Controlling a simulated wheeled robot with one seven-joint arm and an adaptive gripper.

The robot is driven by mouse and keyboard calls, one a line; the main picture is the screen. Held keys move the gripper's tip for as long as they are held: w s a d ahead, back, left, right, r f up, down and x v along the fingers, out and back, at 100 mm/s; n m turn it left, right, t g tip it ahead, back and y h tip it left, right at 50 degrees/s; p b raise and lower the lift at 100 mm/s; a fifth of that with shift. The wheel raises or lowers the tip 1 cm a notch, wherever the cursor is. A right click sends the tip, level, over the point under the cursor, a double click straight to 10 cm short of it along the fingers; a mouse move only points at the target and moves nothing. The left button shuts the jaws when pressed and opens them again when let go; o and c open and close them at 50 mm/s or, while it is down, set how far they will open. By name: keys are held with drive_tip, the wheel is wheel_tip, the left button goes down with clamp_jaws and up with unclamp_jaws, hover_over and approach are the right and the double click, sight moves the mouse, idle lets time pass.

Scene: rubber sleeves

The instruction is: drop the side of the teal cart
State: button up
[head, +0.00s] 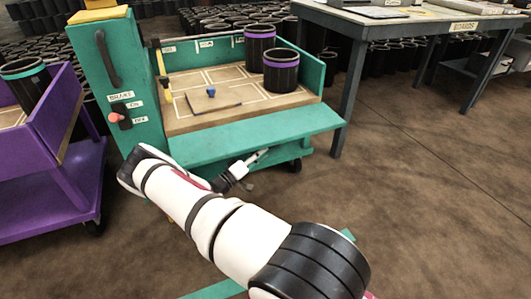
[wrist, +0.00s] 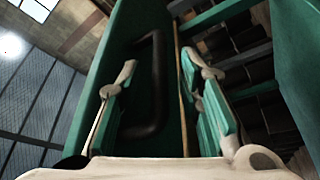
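The teal cart (head: 135,75) stands ahead of me in the head view. Its near side panel (head: 255,138) juts outward from the front edge of the wooden bed, so the bed is open towards me. Whether the panel is fully down I cannot tell. A yellow-handled bar (head: 163,80) stands at the bed's left end. My gripper (head: 255,160) is low, just in front of and below the panel; contact is unclear. In the wrist view my gripper (wrist: 158,90) has its teal-padded fingers apart, with nothing held. Beyond them are the cart's tall end and its black handle (wrist: 150,85).
Two black sleeves with purple bands (head: 281,70) and a board with a blue knob (head: 212,98) sit on the bed. A red brake knob (head: 114,117) is on the cart's end. A purple cart (head: 60,185) stands left, a table (head: 400,25) behind right. The right floor is clear.

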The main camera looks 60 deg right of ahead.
drive_tip(key=shift+b+x, duration=0.3)
drive_tip(key=shift+x, duration=1.1)
drive_tip(key=shift+c, duration=0.3)
drive_tip(key=shift+a, duration=0.1)
clamp_jaws()
drive_tip(key=shift+s+r+p, duration=0.1)
drive_tip(key=shift+p, duration=0.3)
